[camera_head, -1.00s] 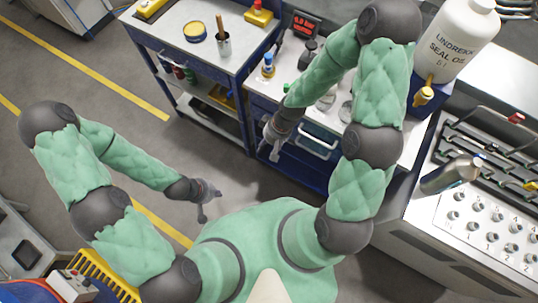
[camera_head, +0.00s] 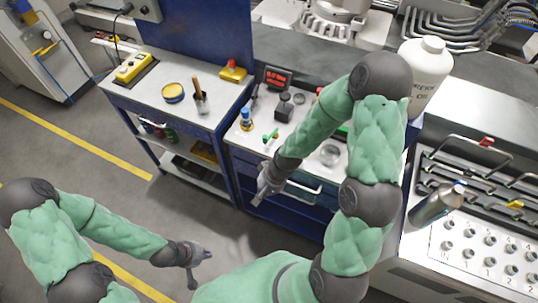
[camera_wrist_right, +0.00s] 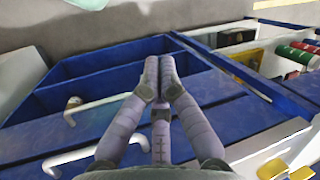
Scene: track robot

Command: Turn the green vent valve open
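A small green-handled valve (camera_head: 270,136) stands on the light bench top in the head view, beside a blue-capped bottle. I take it to be the vent valve; its fine position is too small to tell. My right gripper (camera_head: 264,187) hangs in front of the bench's blue drawers, below and apart from the valve. In the right wrist view its fingers (camera_wrist_right: 159,82) are empty; two long fingers lie side by side, with a shorter digit apart below them. My left gripper (camera_head: 197,267) is over the floor at lower left, digits spread and empty, far from the bench.
The blue-capped bottle (camera_head: 246,120), a black joystick-like block (camera_head: 284,107) and a red display (camera_head: 278,78) stand near the valve. A cart (camera_head: 150,90) adjoins at left. A white oil jug (camera_head: 425,72) and a grey panel (camera_head: 480,242) stand at right. Drawer handles (camera_wrist_right: 95,108) protrude below the gripper.

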